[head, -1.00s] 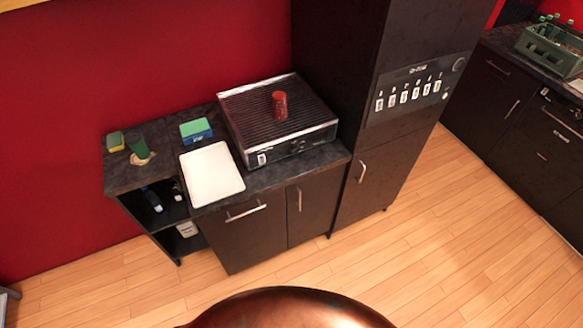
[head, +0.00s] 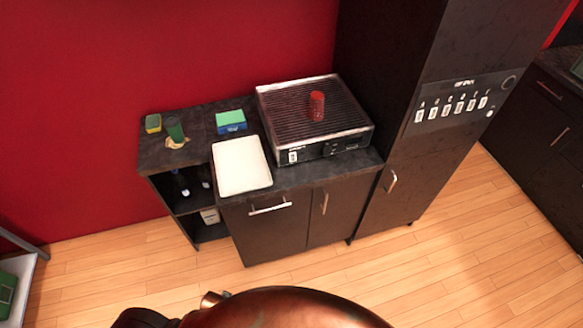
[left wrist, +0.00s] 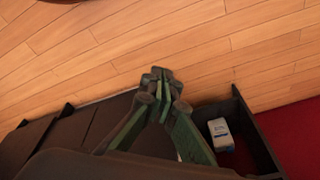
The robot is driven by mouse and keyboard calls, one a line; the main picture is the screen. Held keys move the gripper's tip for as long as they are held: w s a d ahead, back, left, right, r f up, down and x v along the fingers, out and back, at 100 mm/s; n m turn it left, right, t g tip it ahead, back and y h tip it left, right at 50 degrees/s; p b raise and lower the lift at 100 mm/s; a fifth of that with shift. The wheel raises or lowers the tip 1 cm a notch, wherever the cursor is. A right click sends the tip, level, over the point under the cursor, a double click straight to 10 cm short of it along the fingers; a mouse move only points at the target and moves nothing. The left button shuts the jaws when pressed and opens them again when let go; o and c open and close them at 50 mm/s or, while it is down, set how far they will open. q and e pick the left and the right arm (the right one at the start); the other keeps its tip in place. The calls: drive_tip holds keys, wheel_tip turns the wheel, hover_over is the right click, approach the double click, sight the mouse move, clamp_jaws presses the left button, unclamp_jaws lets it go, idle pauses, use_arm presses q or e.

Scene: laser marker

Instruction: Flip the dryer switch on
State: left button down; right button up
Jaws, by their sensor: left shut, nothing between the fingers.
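A black machine with a slatted silver-edged top (head: 274,110) stands on the dark counter. It looks like the dryer, though its label is too small to read. A small white switch (head: 293,157) is at the left of its front face; its position cannot be told. My left gripper (left wrist: 160,76) shows in the left wrist view with its green fingers together and empty, above the cabinet and floor. In the head view neither gripper shows.
A red can (head: 316,106) stands on the machine. A white tray (head: 241,166), a blue-green box (head: 230,121) and a green cup (head: 175,129) are left of it. A tall cabinet with a switch panel (head: 455,101) stands right. Wooden floor (head: 330,265) in front is clear.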

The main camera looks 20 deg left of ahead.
use_arm(q)
drive_tip(key=w+a+r+m+t, duration=0.1)
drive_tip(key=w+r, duration=0.3)
drive_tip(key=r, duration=0.5)
drive_tip(key=w+r+t+y, duration=0.1)
drive_tip(key=w+r+t, duration=0.15)
drive_tip(key=r, duration=0.65)
drive_tip(key=w+a+r+m, duration=0.1)
drive_tip(key=w+r, duration=0.3)
drive_tip(key=r, duration=0.5)
drive_tip(key=w+d+r+m+t, duration=0.2)
drive_tip(key=w+r+m+t, duration=0.1)
drive_tip(key=w+r, duration=0.3)
drive_tip(key=w+d+r+m+t, duration=0.2)
drive_tip(key=w+r+m+t, duration=0.15)
drive_tip(key=w, duration=0.45)
drive_tip(key=w+d+r+m+t+h, duration=0.4)
drive_tip(key=w+d+r+m, duration=0.4)
drive_tip(key=d, duration=0.3)
drive_tip(key=shift+w+r+m+h+b, duration=0.2)
drive_tip(key=shift+r+m+h+b, duration=0.15)
drive_tip(key=shift+m, duration=0.5)
drive_tip(key=shift+w, duration=0.1)
